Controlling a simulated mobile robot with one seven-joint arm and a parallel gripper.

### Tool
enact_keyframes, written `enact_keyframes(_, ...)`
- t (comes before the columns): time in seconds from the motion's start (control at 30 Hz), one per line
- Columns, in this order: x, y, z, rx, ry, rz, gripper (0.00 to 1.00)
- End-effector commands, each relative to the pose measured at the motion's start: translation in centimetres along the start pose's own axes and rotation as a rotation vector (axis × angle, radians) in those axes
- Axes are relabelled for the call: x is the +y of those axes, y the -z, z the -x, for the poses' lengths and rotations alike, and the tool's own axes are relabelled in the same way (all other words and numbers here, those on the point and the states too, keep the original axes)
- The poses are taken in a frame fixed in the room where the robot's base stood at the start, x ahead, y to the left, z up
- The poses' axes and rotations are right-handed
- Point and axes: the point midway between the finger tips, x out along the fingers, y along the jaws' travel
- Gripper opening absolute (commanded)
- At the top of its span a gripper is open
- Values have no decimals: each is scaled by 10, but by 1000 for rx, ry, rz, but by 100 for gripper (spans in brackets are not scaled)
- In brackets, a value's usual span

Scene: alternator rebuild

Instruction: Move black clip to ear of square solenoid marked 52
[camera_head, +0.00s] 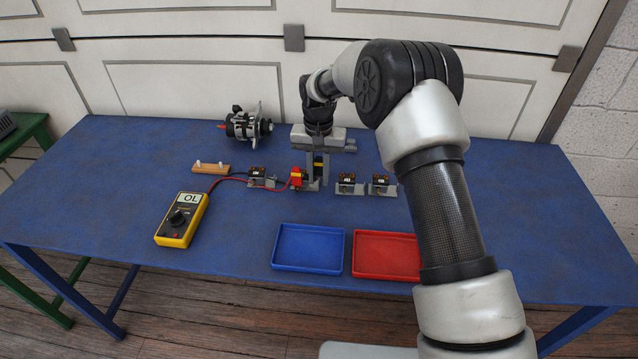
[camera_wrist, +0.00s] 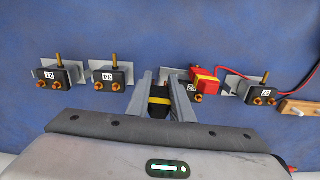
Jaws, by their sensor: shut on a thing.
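My gripper (camera_head: 318,176) points down over the middle of the table. In the wrist view, its fingers (camera_wrist: 161,84) are shut on the black clip (camera_wrist: 160,97), which has a yellow band. The clip also shows between the fingers in the head view (camera_head: 319,167). Several dark square solenoids on grey plates stand in a row: one left of my gripper (camera_head: 257,174), one mostly hidden behind it (camera_wrist: 197,91), and two to its right (camera_head: 348,179) (camera_head: 380,181). Whether the clip touches anything is unclear.
A red clip (camera_head: 297,177) sits just left of my gripper, its red lead running to the yellow meter (camera_head: 182,219). A blue tray (camera_head: 308,249) and a red tray (camera_head: 386,255) lie in front. An alternator (camera_head: 246,124) stands behind. A wooden block (camera_head: 211,168) is left.

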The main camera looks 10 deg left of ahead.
Motion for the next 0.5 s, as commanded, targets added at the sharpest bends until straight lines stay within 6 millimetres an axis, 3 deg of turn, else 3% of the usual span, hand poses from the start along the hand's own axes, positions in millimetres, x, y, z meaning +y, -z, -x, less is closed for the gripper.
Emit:
enact_keyframes(0.4,0,0,-8,1,0,0,9)
enact_keyframes(0.43,0,0,-8,1,0,0,23)
enact_keyframes(0.5,0,0,-8,1,0,0,35)
